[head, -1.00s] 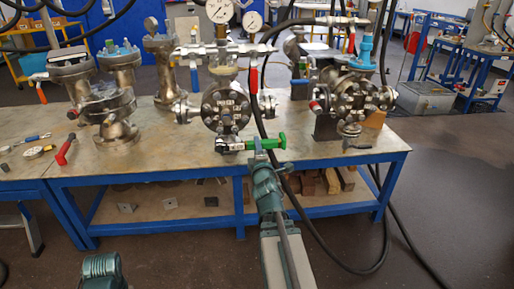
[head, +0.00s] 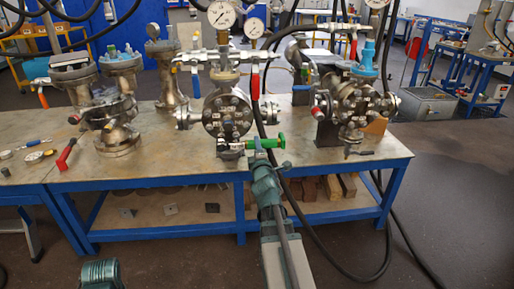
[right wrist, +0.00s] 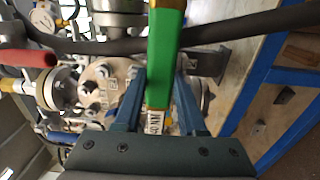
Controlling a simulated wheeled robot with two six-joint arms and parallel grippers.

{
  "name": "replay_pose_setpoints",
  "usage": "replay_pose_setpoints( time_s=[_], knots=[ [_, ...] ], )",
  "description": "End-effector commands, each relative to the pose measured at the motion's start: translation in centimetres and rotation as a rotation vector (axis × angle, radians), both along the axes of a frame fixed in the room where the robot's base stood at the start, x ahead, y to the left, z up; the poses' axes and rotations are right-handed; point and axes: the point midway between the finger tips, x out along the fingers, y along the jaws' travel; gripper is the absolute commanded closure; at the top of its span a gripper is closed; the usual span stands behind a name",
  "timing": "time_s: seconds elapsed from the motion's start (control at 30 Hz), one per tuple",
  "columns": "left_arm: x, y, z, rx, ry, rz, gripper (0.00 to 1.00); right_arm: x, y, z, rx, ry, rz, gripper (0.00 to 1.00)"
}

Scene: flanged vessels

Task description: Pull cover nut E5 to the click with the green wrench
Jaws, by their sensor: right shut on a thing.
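My right gripper (head: 262,154) is shut on the green handle of the wrench (head: 267,142), below and right of the middle vessel's round bolted cover (head: 227,115). I cannot tell whether the head is seated on a nut. In the right wrist view the green handle (right wrist: 166,50) stands between both fingers, and the cover (right wrist: 108,85) is behind it, with a letter that looks like E. Nut E5 cannot be picked out.
A black hose (head: 267,120) hangs close to the wrench and past the table edge. Another flanged vessel (head: 350,105) stands right, more at left. A red-handled tool (head: 66,154) lies on the table (head: 170,170). Gauges (head: 222,14) stand above the middle vessel.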

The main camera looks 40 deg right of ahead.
Motion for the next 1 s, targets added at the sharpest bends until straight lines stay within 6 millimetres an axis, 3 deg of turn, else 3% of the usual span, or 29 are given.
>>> replay_pose_setpoints(
  time_s=[1.0],
  knots=[
    [0.0,0.0,0.0,0.000,0.000,0.000,1.00,2.2,-1.2,0.1,-0.001,-0.002,0.002,1.00]
  ],
)
